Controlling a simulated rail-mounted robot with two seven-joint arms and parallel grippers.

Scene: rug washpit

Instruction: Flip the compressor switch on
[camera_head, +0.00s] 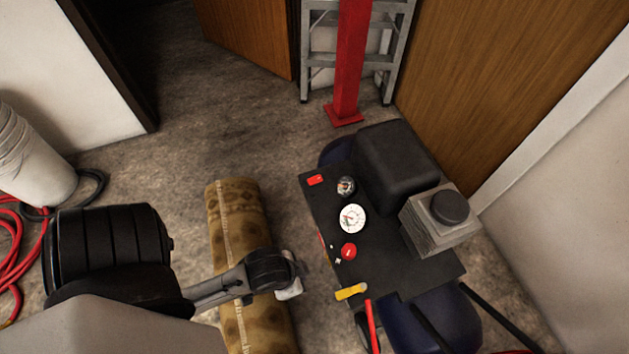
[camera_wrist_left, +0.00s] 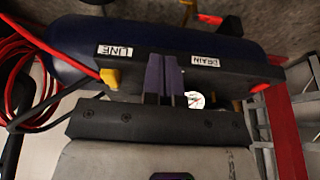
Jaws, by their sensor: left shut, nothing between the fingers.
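The compressor (camera_head: 390,235) stands at the right in the head view, with a black top panel and a dark blue tank. The panel carries a small red rectangular piece (camera_head: 316,180), two round gauges, a red round knob (camera_head: 348,252) and a yellow lever (camera_head: 351,291). I cannot tell for certain which red part is the switch. My left gripper (camera_head: 290,289) is just left of the panel, apart from the yellow lever. In the left wrist view its fingers (camera_wrist_left: 163,78) are shut and empty, between the LINE label (camera_wrist_left: 115,51) and the DRAIN label (camera_wrist_left: 205,62). My right gripper is not visible.
A rolled tan rug (camera_head: 235,225) lies on the floor under my left arm. A red post (camera_head: 348,60) and a ladder (camera_head: 309,50) stand behind the compressor. Floor beyond the rug is clear.

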